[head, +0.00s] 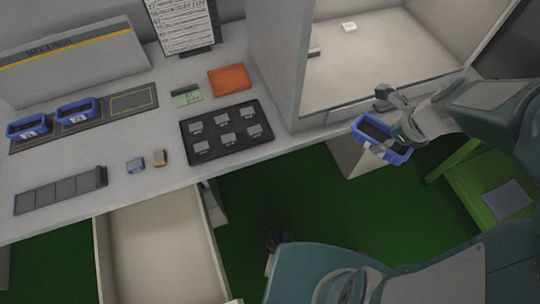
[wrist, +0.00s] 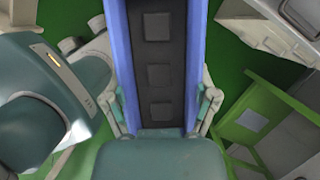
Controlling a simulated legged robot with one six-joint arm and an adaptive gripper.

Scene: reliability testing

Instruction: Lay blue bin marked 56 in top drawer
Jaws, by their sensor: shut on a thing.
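A blue bin (head: 362,138) hangs in the air right of the workbench, in front of the white enclosure. My gripper (head: 396,141) is shut on it. In the wrist view the bin's blue side wall (wrist: 192,60) and dark inside with grey square pads show between the fingers of my gripper (wrist: 162,105). I cannot read a number on the held bin. An open, pale, empty drawer (head: 160,255) sticks out below the bench at the lower left, well left of the bin. Its place in any stack is hidden.
Two more blue bins (head: 28,128) (head: 77,111) stand on a dark mat at the bench's left. A black tray (head: 227,133) with several small parts and an orange object (head: 230,80) lie on the bench. A green stool-like piece (head: 490,185) stands at right. Green floor (head: 300,210) lies between.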

